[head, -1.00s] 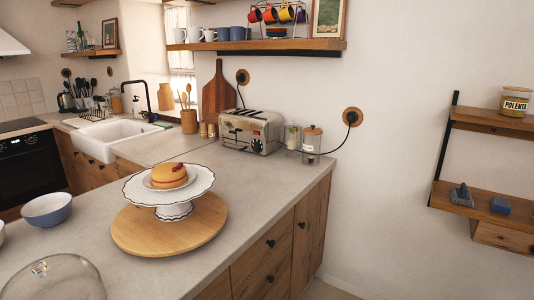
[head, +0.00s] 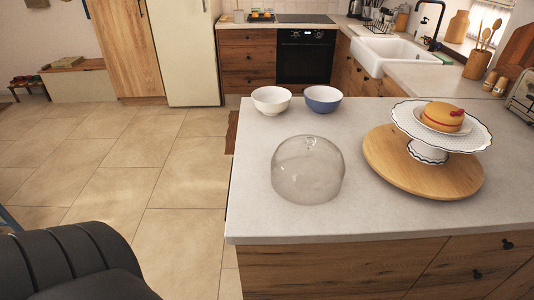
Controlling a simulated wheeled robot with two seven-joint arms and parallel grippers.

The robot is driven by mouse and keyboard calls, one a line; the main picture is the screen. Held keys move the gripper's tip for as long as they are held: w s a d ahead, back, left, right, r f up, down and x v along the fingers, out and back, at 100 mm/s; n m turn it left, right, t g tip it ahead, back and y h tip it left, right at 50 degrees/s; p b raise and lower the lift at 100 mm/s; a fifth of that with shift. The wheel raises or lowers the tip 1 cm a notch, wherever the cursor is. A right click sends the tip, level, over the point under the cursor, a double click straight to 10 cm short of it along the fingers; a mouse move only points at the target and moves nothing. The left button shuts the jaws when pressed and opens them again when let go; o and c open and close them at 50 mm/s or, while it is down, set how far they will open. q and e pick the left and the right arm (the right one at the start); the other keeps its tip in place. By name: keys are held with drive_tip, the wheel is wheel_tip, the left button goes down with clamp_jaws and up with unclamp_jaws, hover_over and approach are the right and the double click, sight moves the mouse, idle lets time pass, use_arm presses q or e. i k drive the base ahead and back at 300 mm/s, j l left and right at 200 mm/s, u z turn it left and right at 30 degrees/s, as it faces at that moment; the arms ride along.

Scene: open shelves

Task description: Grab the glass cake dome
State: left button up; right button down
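The glass cake dome (head: 307,172) stands on the grey counter (head: 262,228), near its left front corner. It is clear, with a small knob on top, and seems empty. To its right a white scalloped cake stand (head: 429,150) holds a cake (head: 442,117) on a plate. The stand rests on a round wooden board (head: 385,167). Neither of my grippers shows in the head view.
A white bowl (head: 271,100) and a blue bowl (head: 322,99) stand behind the dome. The tiled floor (head: 170,190) left of the counter is open. Bare counter lies around the dome.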

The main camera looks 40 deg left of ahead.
sight(306, 170)
drive_tip(key=l+u, duration=0.1)
drive_tip(key=u, duration=0.7)
